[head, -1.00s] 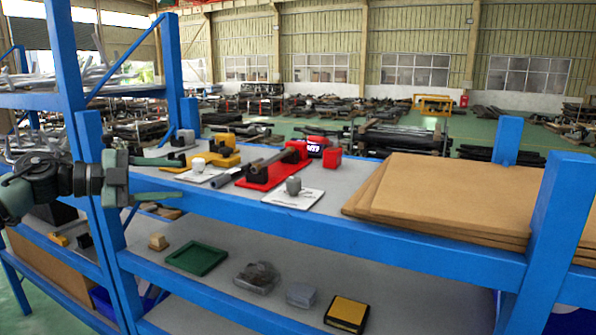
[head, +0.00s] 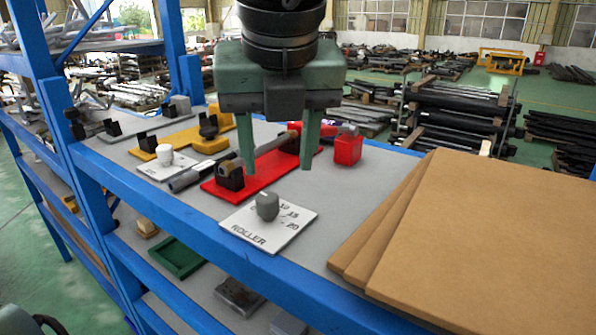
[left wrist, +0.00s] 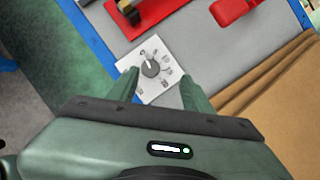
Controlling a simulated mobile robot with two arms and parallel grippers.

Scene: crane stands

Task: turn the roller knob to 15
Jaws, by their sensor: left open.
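The roller knob (head: 267,206) is a small grey knob on a white dial plate (head: 245,236) marked ROLLER, on the shelf top near its front edge. In the left wrist view the knob (left wrist: 151,69) has a pale mark toward the top of the picture; the number it points to is too small to read. My left gripper (head: 278,172) is open and empty, pointing down above the shelf, apart from the knob. In the left wrist view its fingertips (left wrist: 160,82) lie either side of the dial plate's lower part.
Behind the knob stands a red base (head: 275,172) with black blocks and a grey rod. A red box (head: 347,150) is at its right. A second white plate with a pale knob (head: 165,155) lies left. Stacked brown boards (head: 480,240) fill the right.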

